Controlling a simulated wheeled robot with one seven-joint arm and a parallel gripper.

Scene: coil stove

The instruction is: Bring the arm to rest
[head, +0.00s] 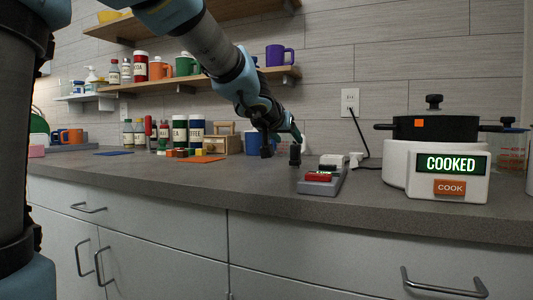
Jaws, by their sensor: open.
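My arm reaches down from the top of the head view. My gripper (281,153) is at its end, low over the middle of the grey counter (200,172). Its two dark fingers are apart, and I see nothing between them. Whether the fingertips touch the counter is hard to tell. The white cooker (395,170) stands to the right of the gripper with a lit "COOKED" display (451,164) and an orange "COOK" button (450,187). A black lidded pot (440,127) sits on it.
A grey device with a red part (319,178) lies just right of the gripper. A blue mug (252,143) is close behind the gripper. Coloured blocks (180,153), jars and a wooden box (227,140) stand to the left. Shelves (190,82) hang behind the arm.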

